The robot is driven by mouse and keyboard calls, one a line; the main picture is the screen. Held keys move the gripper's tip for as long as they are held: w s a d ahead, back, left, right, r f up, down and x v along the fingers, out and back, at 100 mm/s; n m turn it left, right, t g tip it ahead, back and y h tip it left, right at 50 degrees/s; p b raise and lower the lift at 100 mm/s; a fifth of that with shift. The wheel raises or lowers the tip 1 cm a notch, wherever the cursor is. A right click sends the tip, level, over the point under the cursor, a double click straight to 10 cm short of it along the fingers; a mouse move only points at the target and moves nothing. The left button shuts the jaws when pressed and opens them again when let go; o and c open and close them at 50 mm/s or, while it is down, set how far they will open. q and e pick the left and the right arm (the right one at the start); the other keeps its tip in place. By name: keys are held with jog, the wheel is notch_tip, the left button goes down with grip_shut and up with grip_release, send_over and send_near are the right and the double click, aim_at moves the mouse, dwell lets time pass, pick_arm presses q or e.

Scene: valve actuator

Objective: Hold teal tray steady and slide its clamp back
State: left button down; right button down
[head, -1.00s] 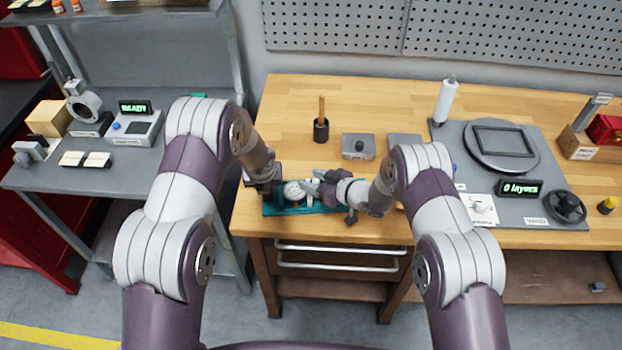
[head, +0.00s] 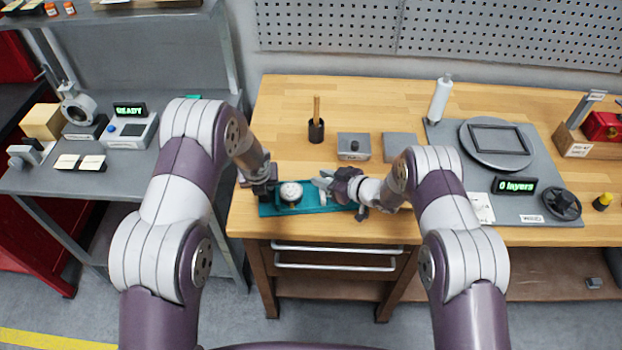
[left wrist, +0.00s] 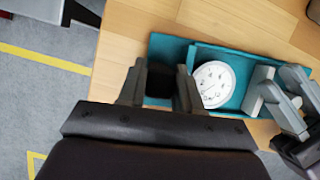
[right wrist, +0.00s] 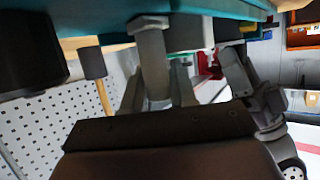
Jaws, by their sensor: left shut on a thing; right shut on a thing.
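The teal tray (head: 300,209) lies along the front edge of the wooden bench and carries a round white dial (head: 290,191); both show in the left wrist view, tray (left wrist: 172,45) and dial (left wrist: 212,84). The grey clamp (head: 322,182) stands on the tray right of the dial, apart from it. My left gripper (head: 265,188) is shut on a black block (left wrist: 160,80) at the tray's left end. My right gripper (head: 345,186) is shut on the clamp's grey post (right wrist: 152,60), seen close in the right wrist view. The fingers partly hide the clamp.
Behind the tray stand a black holder with a wooden-handled tool (head: 316,128) and a grey box (head: 355,146). A grey plate (head: 400,146) lies beside it. A turntable station (head: 497,145) is at right. Drawer handles (head: 335,266) stick out below the bench edge.

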jog(key=shift+d, duration=0.3)
jog(key=c, duration=1)
grip_release()
jog(key=v, duration=1.2)
pick_arm(q)
jog(key=c, duration=0.7)
grip_release()
